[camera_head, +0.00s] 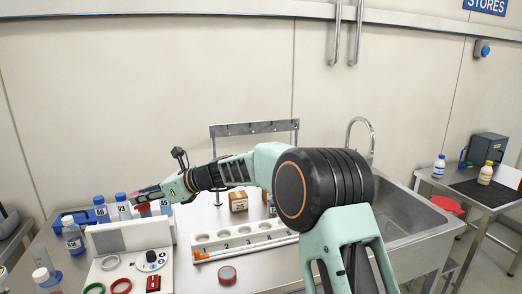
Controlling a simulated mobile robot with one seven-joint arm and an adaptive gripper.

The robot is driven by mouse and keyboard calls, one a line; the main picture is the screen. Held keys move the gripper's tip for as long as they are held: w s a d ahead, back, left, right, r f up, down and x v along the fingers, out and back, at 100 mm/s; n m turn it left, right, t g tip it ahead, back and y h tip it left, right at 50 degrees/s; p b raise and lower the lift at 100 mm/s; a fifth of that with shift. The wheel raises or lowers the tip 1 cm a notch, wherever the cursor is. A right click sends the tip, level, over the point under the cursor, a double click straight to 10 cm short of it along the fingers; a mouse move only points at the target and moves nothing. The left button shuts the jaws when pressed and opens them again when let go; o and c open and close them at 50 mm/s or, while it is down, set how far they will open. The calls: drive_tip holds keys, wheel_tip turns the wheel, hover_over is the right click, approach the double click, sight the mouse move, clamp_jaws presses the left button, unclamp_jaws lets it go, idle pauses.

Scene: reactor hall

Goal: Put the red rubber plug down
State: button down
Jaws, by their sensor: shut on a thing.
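My gripper (146,198) is at the left of the bench, reaching left above the back of a white panel. It is shut on a small red thing (142,207), which looks like the red rubber plug. Another red-topped round piece (228,275) lies on the bench in front of the white rack.
Red and green rings (121,286) lie at front left. A sink (412,222) is right of my arm. Bare bench shows right of the red-topped piece.

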drive_tip(key=d+f+m+t+b, duration=0.15)
drive_tip(key=d+f, duration=0.25)
drive_tip(key=d, duration=0.5)
drive_tip(key=d+f+b, duration=0.2)
drive_tip(key=d+f, duration=0.3)
drive_tip(key=d, duration=0.4)
drive_tip(key=d+f+t+b, duration=0.1)
drive_tip(key=d+f, duration=0.3)
drive_tip(key=d, duration=0.6)
drive_tip(key=s+d+f+m+t+h+b, duration=0.1)
drive_tip(key=s+d+f+b, duration=0.1)
drive_tip(key=s+d+f, duration=0.3)
drive_tip(key=s+d+f+m+t+b, duration=0.1)
drive_tip(key=s+d, duration=0.3)
drive_tip(key=d, duration=0.4)
drive_tip(key=s+d+f+m+h+b, duration=0.1)
drive_tip(key=s+d+f+b, duration=0.1)
drive_tip(key=s+d+f, duration=0.3)
wheel_tip(320, 180, up, 10)
drive_tip(key=p, duration=1.5)
drive_tip(key=shift+w+d+r, duration=0.15)
drive_tip(key=shift+w+d, duration=0.05)
drive_tip(key=shift+w, duration=0.25)
